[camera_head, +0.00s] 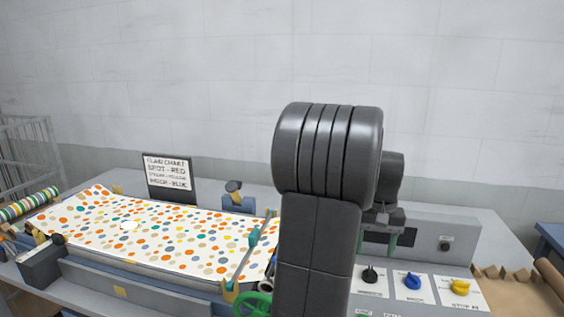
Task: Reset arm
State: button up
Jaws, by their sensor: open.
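My arm rises dark grey through the middle of the head view and hides part of the machine behind it. My gripper (379,240) shows just right of the arm's upright link, partly hidden by it. It points down with two greenish fingers apart, and nothing shows between them. It hangs in front of the grey control box, above the panel with the knobs. I cannot tell its exact height over the panel.
Below the gripper are a black knob (370,274), a blue knob (412,281) and a yellow knob (461,287). A dotted sheet (160,235) covers the bed at left. A flaw chart (168,177) stands behind it. A green handwheel (253,305) sits left of my arm.

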aim_at(371, 270)
notch_tip(371, 270, up, 7)
notch_tip(371, 270, down, 14)
jog(key=shift+f, duration=0.1)
jog(key=shift+m, duration=0.3)
jog(key=m+b, duration=0.2)
jog(key=m, duration=0.3)
jog(key=shift+m, duration=0.3)
jog(key=m+b, duration=0.2)
jog(key=m, duration=0.3)
jog(key=shift+m, duration=0.3)
notch_tip(371, 270, up, 10)
jog(key=shift+f, duration=0.25)
